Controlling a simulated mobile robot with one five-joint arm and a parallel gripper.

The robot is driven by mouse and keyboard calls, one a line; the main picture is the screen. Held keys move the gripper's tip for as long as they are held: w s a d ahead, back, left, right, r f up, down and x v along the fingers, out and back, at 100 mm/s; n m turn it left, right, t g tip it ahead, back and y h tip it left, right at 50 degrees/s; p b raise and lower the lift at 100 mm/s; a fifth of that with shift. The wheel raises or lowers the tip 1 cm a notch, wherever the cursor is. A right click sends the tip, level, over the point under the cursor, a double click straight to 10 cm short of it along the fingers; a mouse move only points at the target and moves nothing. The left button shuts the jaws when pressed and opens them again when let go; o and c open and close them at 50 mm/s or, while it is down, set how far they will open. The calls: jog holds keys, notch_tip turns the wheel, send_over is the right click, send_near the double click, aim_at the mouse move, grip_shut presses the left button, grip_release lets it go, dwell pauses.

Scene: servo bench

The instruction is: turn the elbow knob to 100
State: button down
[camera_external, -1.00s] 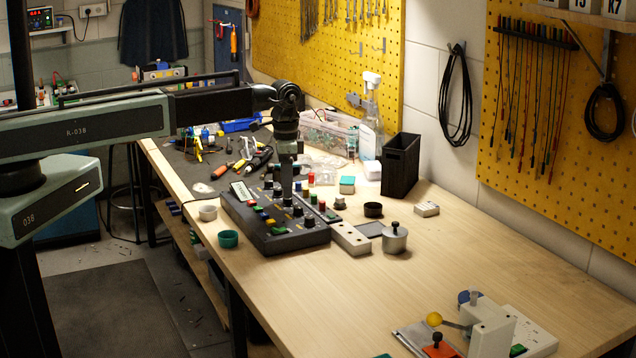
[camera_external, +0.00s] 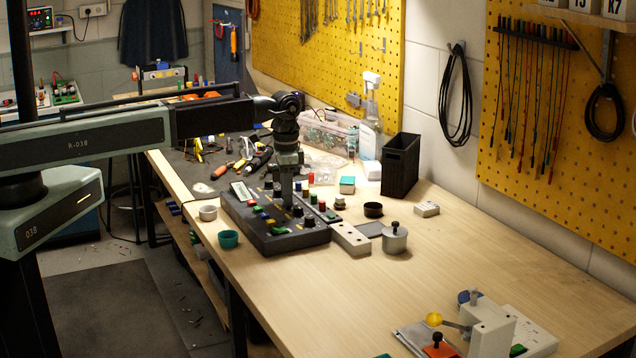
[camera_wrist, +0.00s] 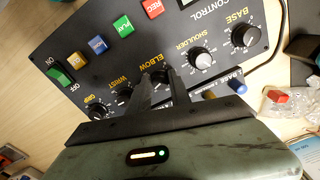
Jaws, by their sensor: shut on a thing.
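The black control box (camera_external: 262,237) sits on the bench, with coloured buttons and a row of knobs. In the wrist view its panel (camera_wrist: 75,35) carries the labels GRIP, WRIST, ELBOW, SHOULDER and BASE. The dark elbow knob (camera_wrist: 160,76) is below the ELBOW label, between the fingers of my gripper (camera_wrist: 158,84). My gripper is shut on this knob, and the fingers hide part of it. I cannot read its scale or its setting. In the external view my gripper (camera_external: 287,203) points down onto the panel and hides the knob.
The wrist knob (camera_wrist: 122,91) and shoulder knob (camera_wrist: 200,59) flank the fingers.

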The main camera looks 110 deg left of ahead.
jog(key=n, duration=1.1)
dwell(0.3)
dwell(0.5)
jog(key=c, duration=1.2)
grip_release()
notch_tip(320, 180, up, 8)
jog(key=p, duration=0.8)
